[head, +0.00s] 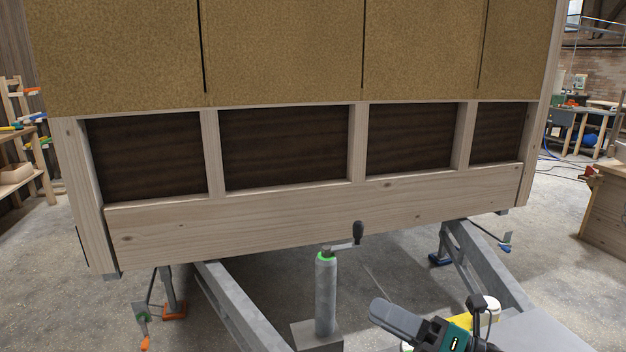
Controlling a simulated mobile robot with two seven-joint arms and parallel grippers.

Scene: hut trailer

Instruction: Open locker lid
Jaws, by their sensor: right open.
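My right gripper (432,324) is low at the right of centre, at the bottom edge of the head view. It has dark grey and black parts with a teal patch, and it is open. A flat grey surface (535,335) lies just right of it, between the trailer's frame bars, and is cut off by the picture's edge. It may be the locker lid, but I cannot tell for sure. No handle or open gap shows on it. A yellow and white item (490,304) is partly hidden behind the gripper. My left gripper is out of view.
The hut's wooden end wall (300,213) fills the middle. A grey post (326,295) with a green ring and black-knobbed crank (358,232) stands left of my gripper. Sloping grey frame bars (240,310) flank it. Workbenches stand at both sides, with concrete floor between.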

